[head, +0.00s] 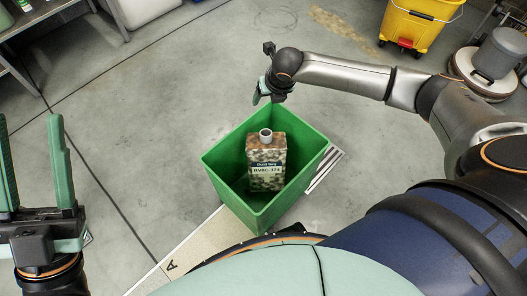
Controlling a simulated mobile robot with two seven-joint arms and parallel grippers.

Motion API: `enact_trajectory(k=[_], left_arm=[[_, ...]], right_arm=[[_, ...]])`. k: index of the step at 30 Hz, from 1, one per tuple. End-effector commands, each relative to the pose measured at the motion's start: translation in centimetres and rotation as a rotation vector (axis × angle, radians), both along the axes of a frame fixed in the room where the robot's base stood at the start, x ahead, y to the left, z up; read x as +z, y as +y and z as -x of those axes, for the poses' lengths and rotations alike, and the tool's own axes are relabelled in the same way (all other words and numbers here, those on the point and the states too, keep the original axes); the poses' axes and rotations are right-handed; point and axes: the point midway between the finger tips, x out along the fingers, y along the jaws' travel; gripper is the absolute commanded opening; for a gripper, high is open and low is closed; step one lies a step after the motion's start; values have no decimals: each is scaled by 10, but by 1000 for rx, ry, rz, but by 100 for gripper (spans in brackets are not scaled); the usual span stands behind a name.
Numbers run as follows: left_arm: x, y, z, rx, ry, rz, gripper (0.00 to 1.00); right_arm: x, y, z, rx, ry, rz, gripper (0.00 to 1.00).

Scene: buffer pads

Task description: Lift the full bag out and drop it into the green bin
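The bag (266,162) is a box-shaped, brown-and-cream mottled package with a grey spout on top and a printed label. It stands upright inside the green bin (228,205), with bare floor of the bin around it. My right gripper (266,99) is above and beyond the bin's back rim, apart from the bag. Its teal fingers look spread with nothing between them. My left gripper (29,120) is at the left edge, its two green fingers wide apart and empty, far from the bin. The bag's underside is hidden.
The bin stands on a pale floor strip (208,238) marked with an A, striped at its right end. A yellow bucket (416,22) and a grey round machine (495,60) stand at the upper right. A metal shelf (35,18) is at the upper left. Concrete floor between is clear.

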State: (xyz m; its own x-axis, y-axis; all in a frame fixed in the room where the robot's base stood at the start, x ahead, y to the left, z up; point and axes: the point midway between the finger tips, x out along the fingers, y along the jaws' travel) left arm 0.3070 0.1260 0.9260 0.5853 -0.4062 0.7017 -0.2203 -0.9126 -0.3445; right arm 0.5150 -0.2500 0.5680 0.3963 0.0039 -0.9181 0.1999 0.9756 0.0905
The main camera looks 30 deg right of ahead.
Motion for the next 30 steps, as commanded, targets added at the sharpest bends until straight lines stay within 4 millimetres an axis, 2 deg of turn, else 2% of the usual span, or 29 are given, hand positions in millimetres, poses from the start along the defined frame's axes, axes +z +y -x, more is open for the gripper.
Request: enact_trajectory(k=[1,4,12,16,20,22,24,30], left_arm=[[0,0,0,0,0,0,50],[0,0,0,0,1,0,50],[1,0,0,0,1,0,50],[8,0,0,3,-1,-5,50],[18,1,-2,17,4,-13,50],[-1,5,-21,50,121,-11,50],[-19,7,-32,64,197,-11,50],[-63,11,-55,100,407,-10,50]], right_arm=[[-1,0,1,0,1,1,76],[-1,0,1,0,2,2,87],[-3,-1,3,1,9,4,87],[11,0,7,1,6,2,87],[35,-1,15,2,3,2,87],[51,-1,22,2,4,3,87],[54,0,25,1,4,2,87],[75,-1,33,0,3,2,87]])
